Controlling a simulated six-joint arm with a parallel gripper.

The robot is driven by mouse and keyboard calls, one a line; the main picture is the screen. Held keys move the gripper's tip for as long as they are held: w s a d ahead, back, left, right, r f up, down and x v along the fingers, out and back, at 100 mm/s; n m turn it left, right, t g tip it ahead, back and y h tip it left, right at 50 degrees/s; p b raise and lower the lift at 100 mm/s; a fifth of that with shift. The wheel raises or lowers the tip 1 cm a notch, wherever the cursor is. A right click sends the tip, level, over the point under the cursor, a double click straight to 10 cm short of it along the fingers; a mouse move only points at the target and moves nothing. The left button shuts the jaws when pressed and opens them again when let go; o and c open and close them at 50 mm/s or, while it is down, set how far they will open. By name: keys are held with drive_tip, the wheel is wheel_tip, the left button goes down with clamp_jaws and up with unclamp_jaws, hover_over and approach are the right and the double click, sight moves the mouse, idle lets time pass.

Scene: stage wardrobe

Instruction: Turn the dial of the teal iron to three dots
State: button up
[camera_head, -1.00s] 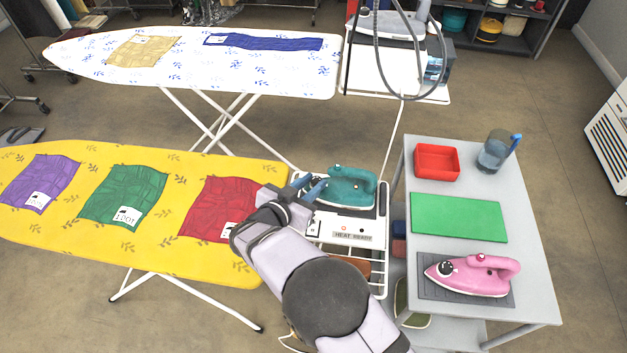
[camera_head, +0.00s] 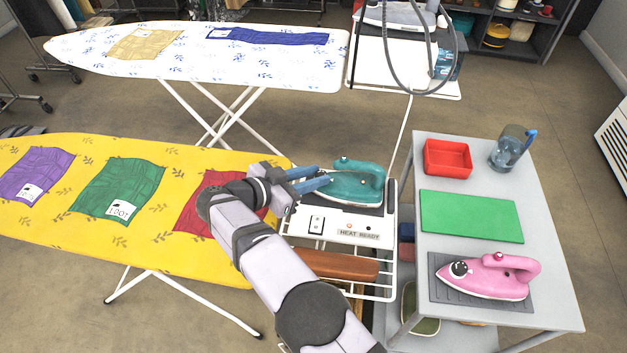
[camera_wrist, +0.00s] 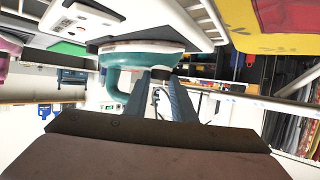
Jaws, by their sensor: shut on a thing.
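The teal iron (camera_head: 362,184) stands on the white rest at the end of the yellow ironing board, its handle toward the right. My gripper (camera_head: 322,178) is at the iron's left end, with its blue-grey fingers reaching in from the left. In the wrist view the fingers (camera_wrist: 160,76) close on a small dark dial (camera_wrist: 160,73) beside the iron's teal body (camera_wrist: 145,58). The dial is mostly hidden between the fingers, and its dots cannot be read.
The iron rest carries a switch (camera_head: 316,224) and a "HEAT READY" label (camera_head: 359,234). A grey table at right holds a pink iron (camera_head: 490,276), a green mat (camera_head: 471,216), a red tray (camera_head: 448,158) and a jug (camera_head: 509,150). Cloths lie on the yellow board (camera_head: 60,215).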

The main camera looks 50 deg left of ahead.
drive_tip(key=shift+a+b, duration=0.1)
drive_tip(key=shift+b, duration=0.2)
idle(0.4)
drive_tip(key=o, duration=1.1)
drive_tip(key=shift+r, duration=0.1)
drive_tip(key=shift+c, duration=0.2)
drive_tip(key=b+v, duration=0.1)
drive_tip(key=v, duration=0.6)
drive_tip(key=shift+s, duration=0.2)
drive_tip(key=shift+a+r, duration=0.1)
